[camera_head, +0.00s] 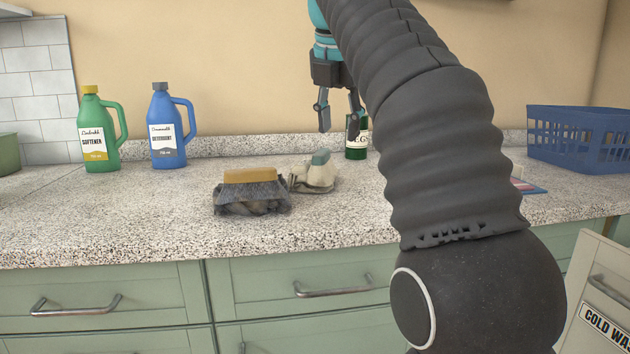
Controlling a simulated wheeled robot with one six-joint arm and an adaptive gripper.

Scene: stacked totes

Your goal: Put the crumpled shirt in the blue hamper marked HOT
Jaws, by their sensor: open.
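My gripper (338,122) is open and empty, pointing down above the back of the counter, fingers apart. I cannot tell which cloth is the shirt. My gripper is above the beige cloth in the picture, apart from both. No hamper marked HOT shows.
A green softener bottle (93,135) and blue detergent bottle (162,135) stand at back left. A dark green labelled container (357,148) stands behind my gripper. A blue basket (570,145) is at right. A panel marked COLD WA (604,328) shows lower right. The front-left counter is clear.

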